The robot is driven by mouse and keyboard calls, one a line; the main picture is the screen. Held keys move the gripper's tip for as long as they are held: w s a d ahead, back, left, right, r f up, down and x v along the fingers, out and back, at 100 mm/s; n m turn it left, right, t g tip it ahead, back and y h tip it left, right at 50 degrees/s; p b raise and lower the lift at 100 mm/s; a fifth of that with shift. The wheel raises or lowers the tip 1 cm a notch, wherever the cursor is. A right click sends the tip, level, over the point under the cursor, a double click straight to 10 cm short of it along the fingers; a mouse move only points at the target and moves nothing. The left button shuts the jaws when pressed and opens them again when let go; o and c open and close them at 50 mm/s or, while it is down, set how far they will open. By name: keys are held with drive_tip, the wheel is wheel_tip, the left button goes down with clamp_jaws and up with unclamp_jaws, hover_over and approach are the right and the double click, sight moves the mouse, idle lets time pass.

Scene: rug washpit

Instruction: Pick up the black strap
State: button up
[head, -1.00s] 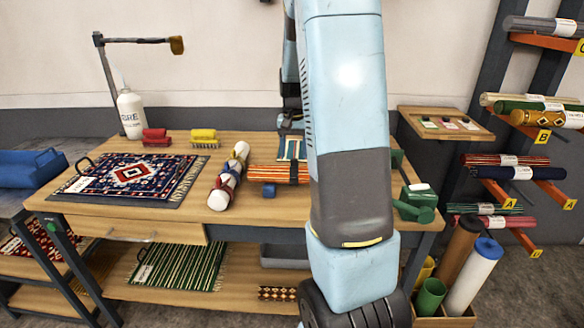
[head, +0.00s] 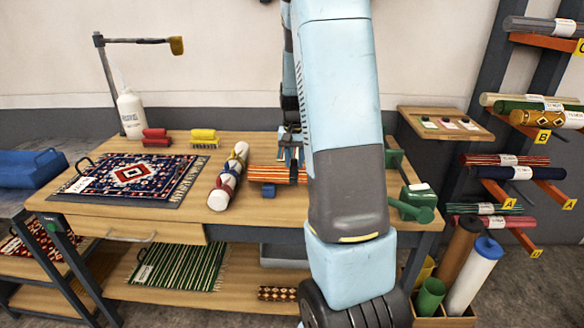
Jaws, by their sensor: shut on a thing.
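The black strap (head: 294,176) is a dark band around an orange striped roll (head: 266,174) on the wooden table, left of my arm. My gripper (head: 291,164) is lowered to the strap from above and behind. It is shut on the strap, at the top of the roll. The fingertips are small and partly hidden, so the exact contact is hard to make out. The roll still rests on the table, and its right end is hidden behind my arm.
A white roll (head: 222,190) with coloured bands lies just left. A patterned rug (head: 130,173), red brush (head: 155,138), yellow brush (head: 203,138) and white bottle (head: 131,115) are farther left. A green clamp-like tool (head: 415,204) is right of my arm. A rack with rolls (head: 505,160) stands right.

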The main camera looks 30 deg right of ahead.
drive_tip(key=shift+a+f, duration=0.1)
drive_tip(key=shift+f, duration=0.05)
clamp_jaws()
